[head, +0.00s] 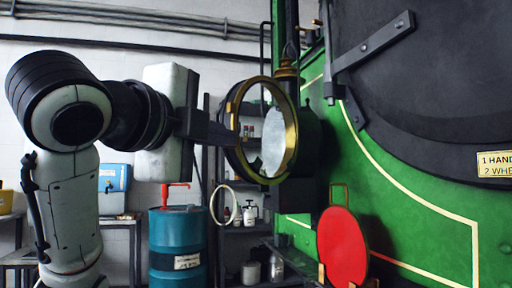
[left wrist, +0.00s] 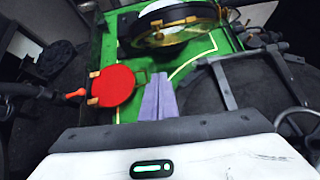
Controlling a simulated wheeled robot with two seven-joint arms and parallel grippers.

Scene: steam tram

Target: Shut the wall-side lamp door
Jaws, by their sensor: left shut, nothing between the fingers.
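The lamp door (head: 292,152), a round brass-rimmed ring, stands out from the black lamp body (head: 308,135) on the green engine front. Shelving shows through part of the ring, beside a pale disc. The door looks open; its exact angle is hard to tell. My left gripper (head: 230,137) is at the ring's left edge; I cannot tell whether it touches. In the left wrist view its lilac fingers (left wrist: 158,98) are together and empty, with the lamp (left wrist: 165,28) beyond them at the top. My right gripper is not in view.
A red disc (head: 342,247) with a brass handle is low on the green front (head: 415,225); it also shows in the left wrist view (left wrist: 113,86). A blue drum (head: 178,245) and dark shelving (head: 245,235) stand behind. A dark round boiler door (head: 440,90) is at right.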

